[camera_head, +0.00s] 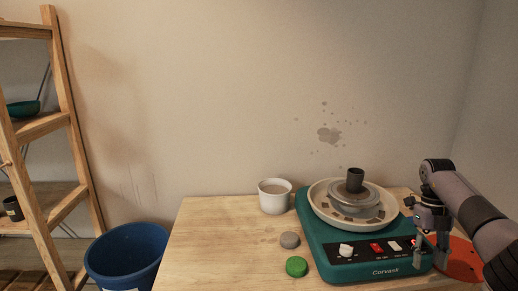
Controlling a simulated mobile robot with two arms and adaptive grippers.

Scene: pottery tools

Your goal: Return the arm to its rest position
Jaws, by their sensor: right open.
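My right arm comes in from the right edge. Its gripper (431,254) points down, open and empty, in front of the right end of the teal pottery wheel (325,245). An orange-red disc (464,262) lies on the table to the right of the wheel, partly hidden behind my gripper and arm. The wheel has a cream basin (318,205), a grey wheel head (374,212) and a small dark cylinder (355,180) standing upright on it. My left gripper is not in view.
A white mug (274,196) stands left of the wheel. A grey lump (289,240) and a green round piece (297,267) lie on the wooden table (215,245). A blue bin (127,255) and a wooden shelf (75,130) stand at the left. The table's left part is clear.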

